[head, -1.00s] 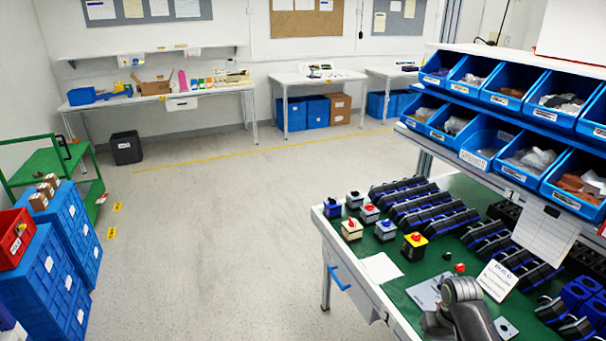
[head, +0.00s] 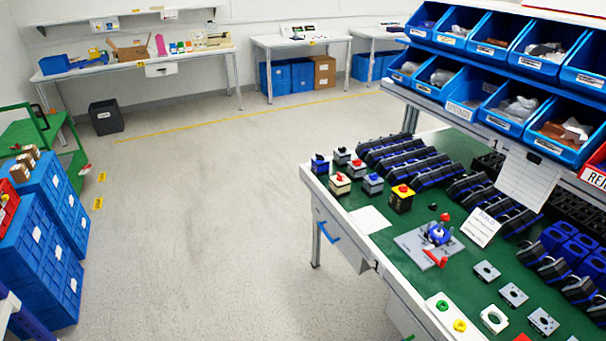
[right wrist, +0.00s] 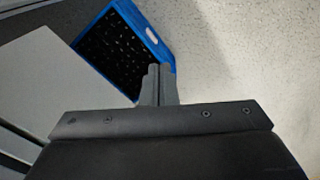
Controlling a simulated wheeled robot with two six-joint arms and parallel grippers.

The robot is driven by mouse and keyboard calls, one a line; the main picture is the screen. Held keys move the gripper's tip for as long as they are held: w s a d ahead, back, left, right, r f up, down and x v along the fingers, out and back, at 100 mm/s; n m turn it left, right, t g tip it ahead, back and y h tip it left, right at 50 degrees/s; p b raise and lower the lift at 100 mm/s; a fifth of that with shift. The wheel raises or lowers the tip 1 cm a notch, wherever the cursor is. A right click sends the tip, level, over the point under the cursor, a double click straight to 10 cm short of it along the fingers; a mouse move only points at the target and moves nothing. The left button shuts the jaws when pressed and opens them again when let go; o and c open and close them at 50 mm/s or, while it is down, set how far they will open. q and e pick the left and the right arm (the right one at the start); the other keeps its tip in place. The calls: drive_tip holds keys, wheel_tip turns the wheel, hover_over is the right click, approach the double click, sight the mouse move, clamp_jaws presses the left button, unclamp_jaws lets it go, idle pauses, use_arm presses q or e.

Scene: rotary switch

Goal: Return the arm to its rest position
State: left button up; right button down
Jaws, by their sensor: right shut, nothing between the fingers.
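My right gripper (right wrist: 158,85) shows in the right wrist view with its two fingers together and nothing between them. It is away from the bench and out of the head view. The rotary switch assembly (head: 438,233), with a blue body and red parts, sits on a grey plate (head: 410,241) on the green bench top (head: 385,211). A red lever-like piece (head: 435,259) lies at the plate's front. My left gripper is not in view.
Blue part bins (head: 512,108) stand on the rack above the bench. Small switch boxes (head: 340,184) stand at the bench's left edge. In the right wrist view a blue crate (right wrist: 125,45) of dark parts is below the fingers. The floor (head: 220,200) left of the bench is clear.

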use_arm(q)
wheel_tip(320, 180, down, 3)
drive_tip(key=b, duration=0.2)
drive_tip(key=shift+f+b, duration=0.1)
drive_tip(key=shift+b, duration=0.2)
use_arm(e)
drive_tip(key=s+a+f, duration=0.1)
drive_tip(key=s+f, duration=0.4)
drive_tip(key=s, duration=0.4)
drive_tip(key=s+a+f, duration=0.1)
drive_tip(key=s+f, duration=0.4)
drive_tip(key=s, duration=0.5)
drive_tip(key=s+a+f+n, duration=0.1)
drive_tip(key=s+f, duration=0.3)
drive_tip(key=s, duration=0.6)
drive_tip(key=shift+a+f+t, duration=0.3)
drive_tip(key=shift+a+f, duration=0.1)
drive_tip(key=shift+a, duration=0.1)
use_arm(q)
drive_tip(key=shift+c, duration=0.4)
